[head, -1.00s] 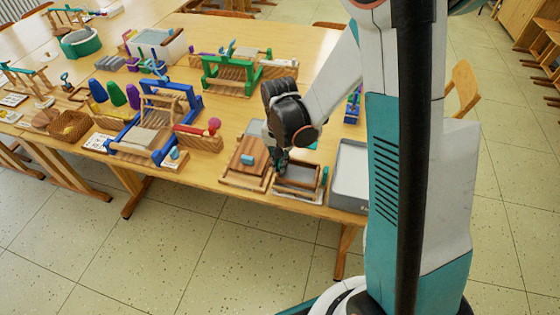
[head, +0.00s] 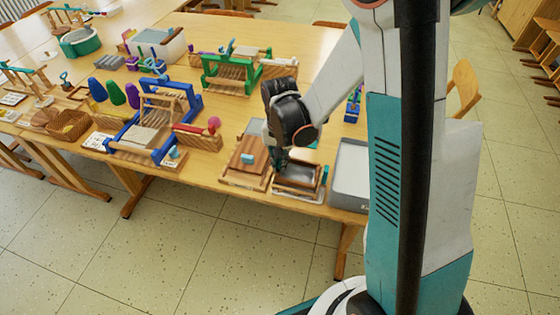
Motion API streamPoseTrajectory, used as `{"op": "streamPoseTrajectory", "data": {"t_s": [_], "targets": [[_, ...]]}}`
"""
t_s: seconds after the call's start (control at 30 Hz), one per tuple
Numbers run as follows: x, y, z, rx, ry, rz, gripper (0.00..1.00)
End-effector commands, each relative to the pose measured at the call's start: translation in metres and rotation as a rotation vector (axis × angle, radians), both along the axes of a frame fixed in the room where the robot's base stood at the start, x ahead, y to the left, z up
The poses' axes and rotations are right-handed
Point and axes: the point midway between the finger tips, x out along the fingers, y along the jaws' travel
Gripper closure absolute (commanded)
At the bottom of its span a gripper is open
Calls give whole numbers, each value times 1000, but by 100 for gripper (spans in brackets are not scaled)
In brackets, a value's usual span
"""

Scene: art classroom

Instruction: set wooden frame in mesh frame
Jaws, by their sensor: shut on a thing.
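My gripper (head: 279,157) points down at the left side of a small rectangular wooden frame (head: 297,184) near the front edge of the table. It is shut on the wooden frame, though the fingertips are small and partly dark. The wooden frame lies over or just above the mesh frame (head: 299,193), whose light rim shows along the front; I cannot tell whether the two touch all round. A grey surface shows inside the frames. My wrist hides part of the area behind them.
Close on the left is a wooden board with a light-blue handle (head: 247,158). A grey tray (head: 350,168) stands close on the right. A blue loom-like stand (head: 150,135) and a green one (head: 232,72) stand farther left and back. The table's front edge is near.

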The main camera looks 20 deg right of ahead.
Motion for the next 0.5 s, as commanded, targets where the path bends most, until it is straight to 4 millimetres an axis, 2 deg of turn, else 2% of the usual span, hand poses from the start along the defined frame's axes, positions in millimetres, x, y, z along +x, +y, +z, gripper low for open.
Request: {"op": "streamPoseTrajectory", "data": {"t_s": [0.5], "targets": [[0, 0, -4, 0, 0, 0, 100]]}}
